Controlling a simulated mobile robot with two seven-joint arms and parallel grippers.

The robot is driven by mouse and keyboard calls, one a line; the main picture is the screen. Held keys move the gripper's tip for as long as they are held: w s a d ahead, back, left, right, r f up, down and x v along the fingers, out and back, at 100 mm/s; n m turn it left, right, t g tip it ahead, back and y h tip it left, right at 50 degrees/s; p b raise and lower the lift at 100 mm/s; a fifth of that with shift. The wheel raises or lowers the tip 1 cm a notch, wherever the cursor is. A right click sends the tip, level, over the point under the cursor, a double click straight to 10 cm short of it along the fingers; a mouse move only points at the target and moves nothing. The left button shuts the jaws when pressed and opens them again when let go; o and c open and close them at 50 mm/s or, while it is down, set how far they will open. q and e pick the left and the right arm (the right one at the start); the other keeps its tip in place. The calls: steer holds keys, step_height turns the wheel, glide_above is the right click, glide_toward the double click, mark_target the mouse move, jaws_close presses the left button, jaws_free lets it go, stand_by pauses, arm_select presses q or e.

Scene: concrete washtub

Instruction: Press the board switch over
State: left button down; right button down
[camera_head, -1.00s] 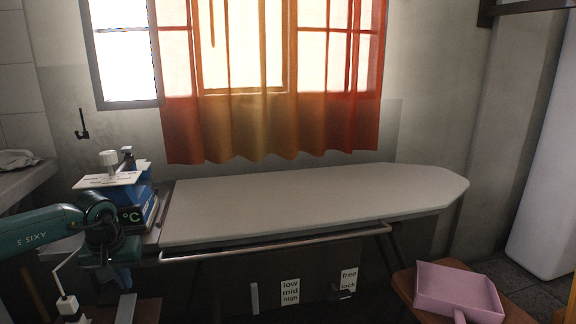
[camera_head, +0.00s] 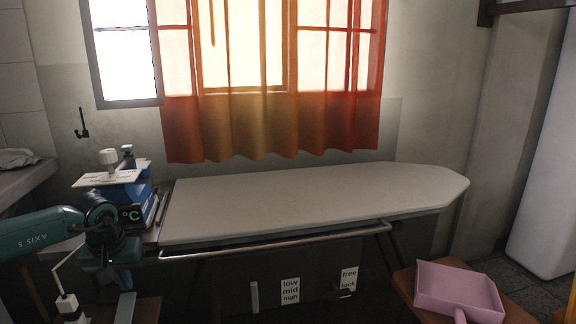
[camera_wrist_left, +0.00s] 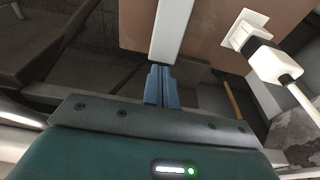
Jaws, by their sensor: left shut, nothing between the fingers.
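A brown board (camera_head: 146,312) stands low at the left front in the head view. A pale upright bar (camera_head: 125,308) on it looks like the switch, though I cannot tell which way it is set. In the left wrist view the brown board (camera_wrist_left: 215,25) fills the top and the pale bar (camera_wrist_left: 172,30) runs down towards my fingertips. My left gripper (camera_head: 123,281) is shut and empty, just above the bar's end in the head view. Its blue fingers also show in the wrist view (camera_wrist_left: 161,72); I cannot tell whether they touch the bar. My right gripper is not in view.
A white socket with a plug and cable (camera_wrist_left: 262,50) is on the same board, right of my fingers. An ironing board (camera_head: 310,200) spans the middle, with a blue device (camera_head: 135,212) at its left end. A pink dustpan (camera_head: 455,288) lies on a stool at right.

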arm_select(q)
steer(key=shift+s+f, duration=0.1)
steer(key=shift+f, duration=0.2)
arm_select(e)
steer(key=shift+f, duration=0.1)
